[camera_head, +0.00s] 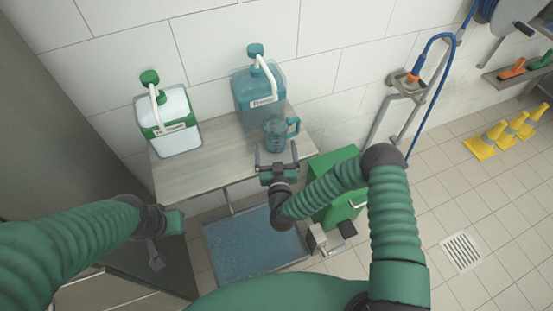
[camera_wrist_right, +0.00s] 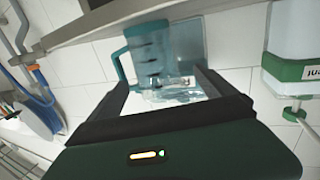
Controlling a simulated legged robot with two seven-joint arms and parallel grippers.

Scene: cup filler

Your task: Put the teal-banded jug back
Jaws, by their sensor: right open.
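The teal-banded jug (camera_head: 275,134) is a see-through bluish jug with a teal handle on its right side. It stands upright on the wooden shelf (camera_head: 190,178), close in front of the teal canister. My right gripper (camera_head: 276,157) is open and empty, just in front of the jug, with its fingers pointing toward it. In the right wrist view, which is turned over, the jug (camera_wrist_right: 150,52) shows beyond and between the open fingers (camera_wrist_right: 165,98). My left gripper (camera_head: 172,222) is low at the left, away from the shelf; its jaws are not clear.
A teal canister (camera_head: 252,92) and a green-and-white canister (camera_head: 178,130) stand on the shelf against the tiled wall. A green box (camera_head: 338,165) stands right of the shelf. A blue basin (camera_head: 255,245) lies below.

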